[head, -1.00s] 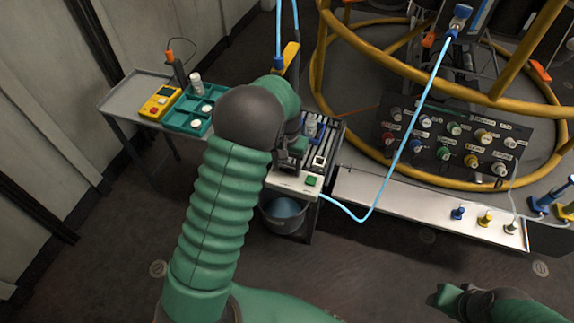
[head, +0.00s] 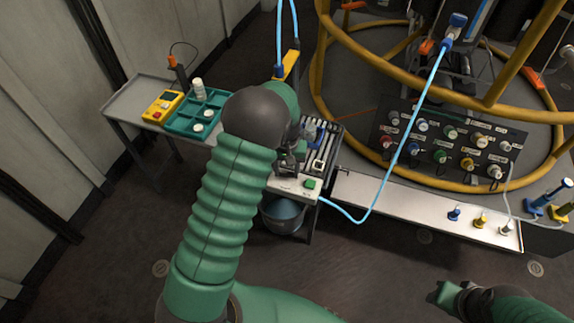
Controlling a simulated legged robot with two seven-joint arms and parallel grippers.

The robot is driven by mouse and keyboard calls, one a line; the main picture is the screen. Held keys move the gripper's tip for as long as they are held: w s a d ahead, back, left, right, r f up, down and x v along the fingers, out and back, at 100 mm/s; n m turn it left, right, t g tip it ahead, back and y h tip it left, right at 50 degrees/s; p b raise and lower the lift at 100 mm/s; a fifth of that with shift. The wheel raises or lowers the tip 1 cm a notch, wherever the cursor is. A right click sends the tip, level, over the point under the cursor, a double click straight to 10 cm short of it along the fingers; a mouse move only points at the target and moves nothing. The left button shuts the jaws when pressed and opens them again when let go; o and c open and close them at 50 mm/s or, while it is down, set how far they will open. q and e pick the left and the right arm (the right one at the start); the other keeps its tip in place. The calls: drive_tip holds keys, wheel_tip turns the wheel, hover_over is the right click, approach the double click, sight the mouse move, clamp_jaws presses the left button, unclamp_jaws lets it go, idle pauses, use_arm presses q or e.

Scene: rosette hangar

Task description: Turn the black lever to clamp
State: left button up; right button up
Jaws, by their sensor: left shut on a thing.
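My left gripper (head: 288,168) is at the near end of the small bench fixture (head: 298,190), beside its green button (head: 310,184). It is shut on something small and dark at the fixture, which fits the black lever. The lever itself is mostly hidden by my gripper and wrist, so its angle cannot be read.
A grey side table (head: 135,95) holds a yellow meter (head: 162,106) and a teal tray (head: 182,125). A bucket (head: 284,216) stands below the fixture. A blue hose (head: 385,185) loops right of it, near a yellow tubular frame (head: 318,75) and a connector panel (head: 400,150).

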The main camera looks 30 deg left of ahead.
use_arm(q)
drive_tip(key=n+p, duration=0.5)
drive_tip(key=shift+s+d+r, duration=0.15)
drive_tip(key=shift+r, duration=0.15)
drive_tip(key=n+p, duration=0.2)
drive_tip(key=n, duration=0.1)
drive_tip(key=shift+s+d+p, duration=0.1)
drive_tip(key=shift+p, duration=0.25)
drive_tip(key=n+p, duration=0.2)
drive_tip(key=n, duration=0.1)
drive_tip(key=shift+d+f+n, duration=0.1)
drive_tip(key=shift+d+n, duration=0.05)
drive_tip(key=shift+n, duration=0.25)
drive_tip(key=shift+d+f+n+p, duration=0.15)
drive_tip(key=shift+n+p, duration=0.9)
drive_tip(key=shift+n, duration=0.65)
drive_tip(key=o, duration=1.4)
drive_tip(key=shift+c, duration=0.2)
wheel_tip(320, 180, up, 17)
drive_tip(key=p, duration=0.2)
drive_tip(key=shift+f, duration=0.15)
